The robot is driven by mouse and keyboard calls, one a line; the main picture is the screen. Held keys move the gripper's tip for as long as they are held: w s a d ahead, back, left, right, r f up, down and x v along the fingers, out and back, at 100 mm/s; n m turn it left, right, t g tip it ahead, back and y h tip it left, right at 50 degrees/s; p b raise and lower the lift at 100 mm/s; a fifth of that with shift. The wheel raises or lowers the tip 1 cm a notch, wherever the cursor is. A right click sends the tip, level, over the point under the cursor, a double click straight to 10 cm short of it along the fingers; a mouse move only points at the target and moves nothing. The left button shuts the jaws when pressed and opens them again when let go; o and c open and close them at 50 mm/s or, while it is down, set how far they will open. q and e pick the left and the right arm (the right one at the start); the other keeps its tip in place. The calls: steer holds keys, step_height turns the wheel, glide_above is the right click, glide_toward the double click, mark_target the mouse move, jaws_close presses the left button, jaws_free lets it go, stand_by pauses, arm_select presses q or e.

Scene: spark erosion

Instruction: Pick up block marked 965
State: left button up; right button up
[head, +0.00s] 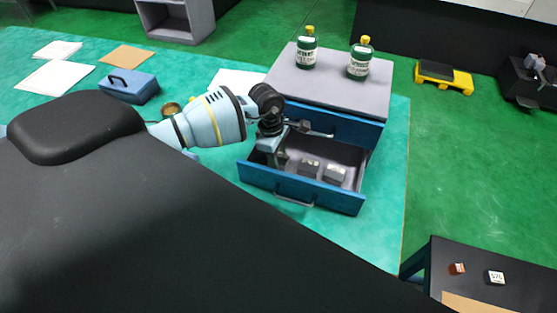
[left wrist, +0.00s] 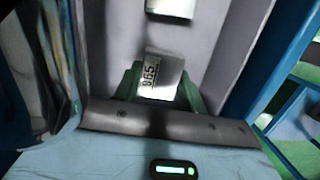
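The block marked 965 (left wrist: 160,76) is a small grey block with a white label, in the left wrist view. It lies in the open blue drawer (head: 268,183), between the two green fingers of my left gripper (left wrist: 162,88). The fingers are close to both its sides; whether they press on it is unclear. In the head view my left gripper (head: 277,160) reaches down into the left part of the drawer, hiding block 965. My right gripper is not in view.
Two more blocks sit in the drawer, one at its middle (head: 308,168) and one to the right (head: 334,174). Two green bottles (head: 306,48) (head: 360,58) stand on the cabinet top (head: 330,85). A dark table (head: 450,262) at lower right holds small blocks.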

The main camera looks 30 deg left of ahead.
mark_target(278, 158)
arm_select(q)
steer(key=c, duration=0.7)
steer(key=shift+r, duration=0.1)
steer(key=shift+w, duration=0.1)
step_height(278, 158, up, 18)
